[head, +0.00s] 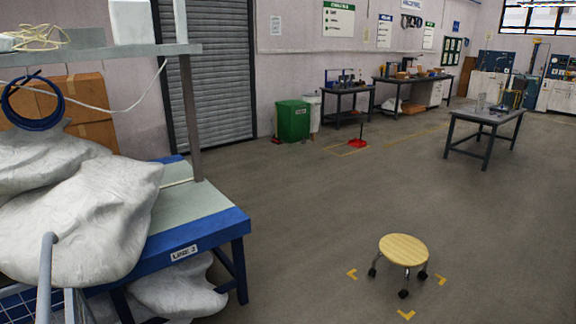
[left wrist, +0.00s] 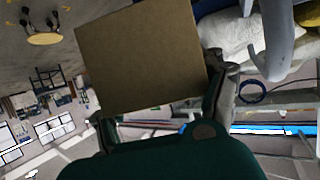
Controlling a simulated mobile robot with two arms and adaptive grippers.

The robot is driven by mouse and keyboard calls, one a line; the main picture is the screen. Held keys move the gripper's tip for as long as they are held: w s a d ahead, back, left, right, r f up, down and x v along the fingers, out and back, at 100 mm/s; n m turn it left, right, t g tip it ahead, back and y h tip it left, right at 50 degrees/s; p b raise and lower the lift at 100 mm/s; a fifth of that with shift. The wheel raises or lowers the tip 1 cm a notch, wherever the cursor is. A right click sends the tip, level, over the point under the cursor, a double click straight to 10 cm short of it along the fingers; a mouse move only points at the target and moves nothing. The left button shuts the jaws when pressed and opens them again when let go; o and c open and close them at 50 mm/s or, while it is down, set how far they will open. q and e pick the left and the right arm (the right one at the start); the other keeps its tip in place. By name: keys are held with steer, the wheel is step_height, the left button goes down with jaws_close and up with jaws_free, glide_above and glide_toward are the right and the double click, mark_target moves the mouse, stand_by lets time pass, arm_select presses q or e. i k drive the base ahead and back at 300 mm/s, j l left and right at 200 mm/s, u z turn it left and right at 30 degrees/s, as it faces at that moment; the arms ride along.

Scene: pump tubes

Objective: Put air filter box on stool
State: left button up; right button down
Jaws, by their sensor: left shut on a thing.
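A plain brown box (left wrist: 145,55), which I take to be the air filter box, fills the upper middle of the left wrist view. My left gripper (left wrist: 160,107) is shut on it, with one finger at each side of its near end. The box and this gripper do not show in the head view. The stool (head: 403,249) has a round wooden seat and dark casters, and stands on the floor at lower right in the head view. It also shows upside down in the left wrist view (left wrist: 44,39), apart from the box. My right gripper is in neither view.
Yellow corner marks (head: 406,314) surround the stool on open floor. A blue-edged workbench (head: 205,225) with large white sacks (head: 95,215) stands at left. A grey table (head: 487,118) stands farther back at right. A green bin (head: 292,120) is by the wall.

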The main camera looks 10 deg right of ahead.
mark_target(404, 247)
steer(key=i+l, duration=0.2)
steer(key=l, duration=0.25)
steer(key=i+l, duration=0.2)
steer(key=l, duration=0.2)
steer(key=i+l+z, duration=0.1)
steer(key=l, duration=0.35)
steer(key=i+l, duration=0.55)
steer(key=l, duration=0.25)
steer(key=i+l, duration=0.2)
steer(key=l, duration=0.2)
steer(key=l+z, duration=0.05)
